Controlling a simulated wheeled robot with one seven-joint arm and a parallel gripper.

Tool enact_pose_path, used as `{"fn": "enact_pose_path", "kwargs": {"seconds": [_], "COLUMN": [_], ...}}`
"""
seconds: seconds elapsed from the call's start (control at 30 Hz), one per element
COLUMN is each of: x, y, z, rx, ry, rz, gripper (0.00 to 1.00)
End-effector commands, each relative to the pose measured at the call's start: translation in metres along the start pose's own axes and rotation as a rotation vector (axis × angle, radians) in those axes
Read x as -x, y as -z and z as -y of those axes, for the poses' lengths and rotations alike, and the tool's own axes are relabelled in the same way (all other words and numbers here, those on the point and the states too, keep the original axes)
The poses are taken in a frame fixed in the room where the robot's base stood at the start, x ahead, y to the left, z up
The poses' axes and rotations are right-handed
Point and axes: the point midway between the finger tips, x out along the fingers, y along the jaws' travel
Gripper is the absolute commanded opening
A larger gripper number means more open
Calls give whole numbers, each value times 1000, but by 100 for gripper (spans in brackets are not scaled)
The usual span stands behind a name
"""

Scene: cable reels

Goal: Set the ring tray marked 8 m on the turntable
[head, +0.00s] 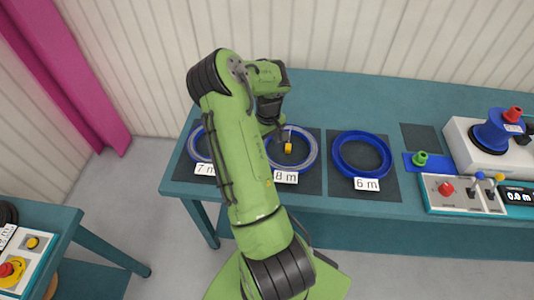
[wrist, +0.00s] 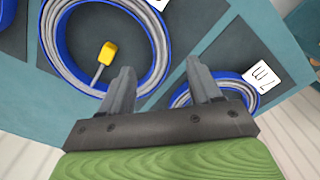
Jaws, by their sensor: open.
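The 8 m ring tray (head: 318,152) is a blue ring with a grey cable coil and a yellow plug (head: 288,147) at its centre. It lies on a dark mat on the teal bench, partly behind my arm in the head view. In the wrist view the same tray (wrist: 60,32) is at upper left, its label cut off at the top edge. My gripper (wrist: 158,80) is open and empty, with its fingers between this tray and the 7 m tray in the picture.
The 7 m tray (head: 196,146) lies left of the 8 m tray, half hidden by my arm. An empty-looking 6 m tray (head: 386,157) lies to the right. Further right are a blue reel (head: 490,133) and a control panel (head: 437,203). Another teal table (head: 63,225) is at lower left.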

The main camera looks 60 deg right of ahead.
Motion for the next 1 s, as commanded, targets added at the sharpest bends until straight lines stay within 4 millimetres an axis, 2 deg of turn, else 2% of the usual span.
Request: {"fn": "enact_pose_path", "kwargs": {"seconds": [0.1, 0.33, 0.5, 0.73, 1.0], "x": [-30, -75, -89, -89, -89], "y": [-1, 0, 0, 0, 0], "z": [1, 0, 0, 0, 0], "rx": [0, 1, 0, 0, 0], "ry": [2, 1, 0, 0, 1], "rz": [5, 2, 0, -1, -1], "gripper": [63, 63, 63, 63, 23]}}
